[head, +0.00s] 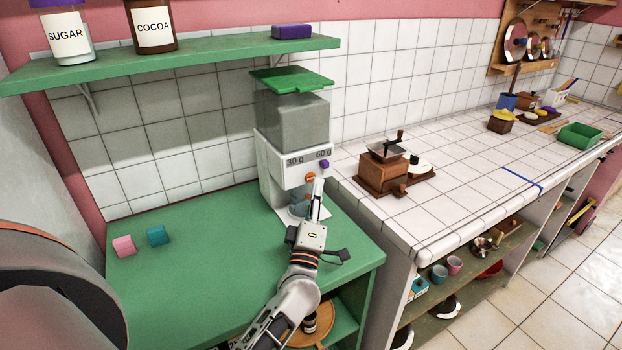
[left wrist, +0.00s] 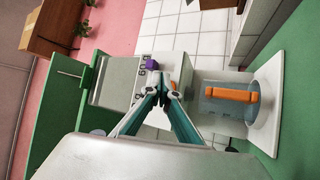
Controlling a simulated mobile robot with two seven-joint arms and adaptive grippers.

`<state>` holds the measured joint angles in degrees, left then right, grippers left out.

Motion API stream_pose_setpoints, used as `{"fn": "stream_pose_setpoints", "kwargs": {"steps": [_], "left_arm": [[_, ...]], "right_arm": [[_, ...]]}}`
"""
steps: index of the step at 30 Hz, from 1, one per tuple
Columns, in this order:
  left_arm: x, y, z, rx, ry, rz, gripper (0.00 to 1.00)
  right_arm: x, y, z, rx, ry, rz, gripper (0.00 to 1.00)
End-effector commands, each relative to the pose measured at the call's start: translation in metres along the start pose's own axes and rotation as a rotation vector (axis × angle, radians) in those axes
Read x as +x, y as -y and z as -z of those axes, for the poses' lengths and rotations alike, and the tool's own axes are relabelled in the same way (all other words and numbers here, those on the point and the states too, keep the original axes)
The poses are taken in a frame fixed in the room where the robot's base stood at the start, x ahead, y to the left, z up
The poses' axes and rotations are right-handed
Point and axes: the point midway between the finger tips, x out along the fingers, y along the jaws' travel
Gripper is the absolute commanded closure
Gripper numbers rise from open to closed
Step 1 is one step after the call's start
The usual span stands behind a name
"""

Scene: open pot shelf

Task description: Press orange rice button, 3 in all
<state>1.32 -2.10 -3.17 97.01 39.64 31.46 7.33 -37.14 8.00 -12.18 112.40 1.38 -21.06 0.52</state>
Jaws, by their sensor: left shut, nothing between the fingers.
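The white dispenser (head: 273,164) with a clear hopper and green lid stands on the green counter, marked 30 g and 60 g. Its orange button (head: 310,177) is under the 30 g mark. A purple button (head: 324,164) is under the 60 g mark and also shows in the left wrist view (left wrist: 152,63). My left gripper (head: 318,184) is shut and empty, its tips close beside the orange button. I cannot tell if they touch. A clear cup (head: 298,203) with an orange part (left wrist: 232,95) stands beneath.
Pink (head: 124,245) and teal (head: 158,235) cubes lie on the green counter (head: 200,285), otherwise largely clear at left. A green shelf (head: 200,62) with jars hangs above. A coffee grinder (head: 383,172) stands on the white tiled counter at right.

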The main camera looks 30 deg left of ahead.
Motion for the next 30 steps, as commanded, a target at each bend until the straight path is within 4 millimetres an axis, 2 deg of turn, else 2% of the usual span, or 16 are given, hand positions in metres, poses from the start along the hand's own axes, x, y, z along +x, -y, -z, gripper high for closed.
{"fn": "stream_pose_setpoints", "kwargs": {"steps": [30], "left_arm": [[0.0098,0.0082,0.0095,0.009,-0.003,0.000,1.00]], "right_arm": [[-0.0021,-0.0007,0.0037,0.000,-0.001,0.000,0.71]]}}
